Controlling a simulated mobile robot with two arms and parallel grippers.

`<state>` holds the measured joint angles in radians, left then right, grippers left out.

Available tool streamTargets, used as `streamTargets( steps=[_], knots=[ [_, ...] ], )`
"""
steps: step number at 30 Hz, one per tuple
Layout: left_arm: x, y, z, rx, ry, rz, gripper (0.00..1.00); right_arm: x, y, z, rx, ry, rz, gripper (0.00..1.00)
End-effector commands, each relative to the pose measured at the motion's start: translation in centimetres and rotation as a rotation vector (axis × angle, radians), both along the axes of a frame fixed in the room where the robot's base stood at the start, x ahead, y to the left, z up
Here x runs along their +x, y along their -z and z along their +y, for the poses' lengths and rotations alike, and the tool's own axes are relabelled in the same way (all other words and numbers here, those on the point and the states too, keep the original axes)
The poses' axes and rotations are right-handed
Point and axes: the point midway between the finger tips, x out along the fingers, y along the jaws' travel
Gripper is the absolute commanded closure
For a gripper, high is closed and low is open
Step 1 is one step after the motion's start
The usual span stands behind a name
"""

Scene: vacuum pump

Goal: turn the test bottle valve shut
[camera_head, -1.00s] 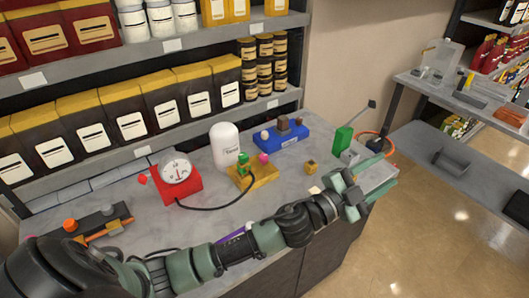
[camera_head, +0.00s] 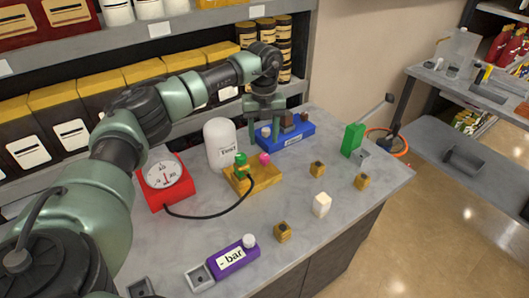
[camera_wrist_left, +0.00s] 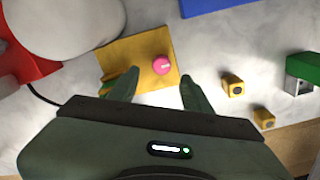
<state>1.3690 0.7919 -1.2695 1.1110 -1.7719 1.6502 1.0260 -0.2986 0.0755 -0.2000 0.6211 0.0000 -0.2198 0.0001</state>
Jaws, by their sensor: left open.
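The white test bottle (camera_head: 221,145) stands upright at the back of the counter. Beside it is a yellow block (camera_head: 262,179) carrying a green valve (camera_head: 241,161) and a pink round knob (camera_head: 264,159). My left gripper (camera_head: 265,132) points down with its fingers spread, over the back of the counter by the pink knob. In the left wrist view the pink knob (camera_wrist_left: 161,65) shows between and just beyond the open fingertips (camera_wrist_left: 161,77), with nothing gripped. My right gripper is not in view.
A red gauge (camera_head: 164,174) joins the yellow block by a black hose. A blue block (camera_head: 285,137) stands behind the gripper, and a green block (camera_head: 352,138) to the right. Small cubes and a purple "- bar" block (camera_head: 233,259) lie in front. Shelves back the counter.

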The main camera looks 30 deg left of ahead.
Motion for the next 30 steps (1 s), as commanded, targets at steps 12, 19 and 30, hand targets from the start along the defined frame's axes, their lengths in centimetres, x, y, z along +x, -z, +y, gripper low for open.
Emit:
streamTargets(
  steps=[12,19,30],
  knots=[
    [0.0,6.1,-0.2,-0.004,0.006,0.001,0.51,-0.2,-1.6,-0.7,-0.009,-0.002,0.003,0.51],
    [0.0,7.1,-0.2,-0.004,0.006,-0.003,0.51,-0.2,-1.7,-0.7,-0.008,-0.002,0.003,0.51],
    [0.0,7.1,-0.3,-0.005,0.006,-0.002,1.0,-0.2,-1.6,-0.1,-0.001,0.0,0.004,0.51]
  ],
)
